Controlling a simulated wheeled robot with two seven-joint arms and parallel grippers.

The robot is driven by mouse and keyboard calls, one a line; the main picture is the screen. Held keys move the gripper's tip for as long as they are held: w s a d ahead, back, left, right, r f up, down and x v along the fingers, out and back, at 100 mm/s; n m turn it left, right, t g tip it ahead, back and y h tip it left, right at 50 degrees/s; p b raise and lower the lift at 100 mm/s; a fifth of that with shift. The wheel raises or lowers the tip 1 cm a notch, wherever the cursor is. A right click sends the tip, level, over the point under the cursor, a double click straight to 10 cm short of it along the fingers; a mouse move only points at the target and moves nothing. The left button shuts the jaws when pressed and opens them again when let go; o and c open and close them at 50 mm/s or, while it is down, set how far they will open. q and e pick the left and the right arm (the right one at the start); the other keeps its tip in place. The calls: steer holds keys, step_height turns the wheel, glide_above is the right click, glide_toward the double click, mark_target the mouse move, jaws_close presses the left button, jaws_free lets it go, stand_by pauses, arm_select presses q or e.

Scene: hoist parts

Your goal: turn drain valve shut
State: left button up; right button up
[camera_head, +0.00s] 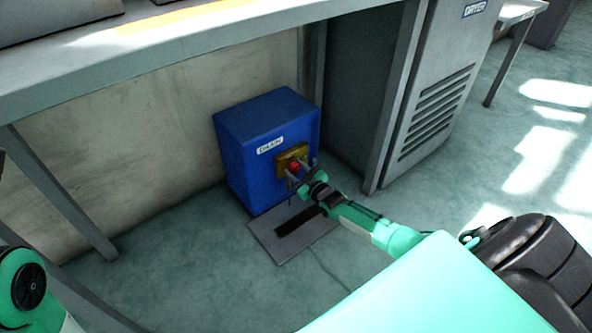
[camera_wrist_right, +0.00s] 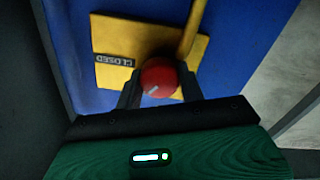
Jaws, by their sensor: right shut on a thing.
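The blue drain box (camera_head: 265,145) stands on the floor under the bench and carries a "DRAIN" label. On its front is a yellow valve plate (camera_head: 292,155) with a red knob (camera_head: 295,168). In the right wrist view the plate (camera_wrist_right: 112,40) bears a "CLOSED" label (camera_wrist_right: 115,60) to the left of the red knob (camera_wrist_right: 160,76). A yellow bar (camera_wrist_right: 192,30) runs up to the right of the knob. My right gripper (camera_head: 300,175) is shut on the knob, one finger on each side. My left gripper is out of view; only part of the left arm shows at lower left.
A grey plate with a dark slot (camera_head: 280,248) lies on the floor before the box. The bench top (camera_head: 150,50) hangs above, with a leg (camera_head: 65,195) at left. The grey dryer cabinet (camera_head: 440,90) stands at right. Open floor lies further right.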

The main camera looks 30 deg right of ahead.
steer(key=m, duration=0.6)
steer(key=shift+m, duration=0.3)
steer(key=m, duration=0.2)
steer(key=shift+m, duration=0.4)
steer(key=shift+d+m, duration=0.1)
steer(key=shift+m, duration=0.5)
steer(key=o, duration=1)
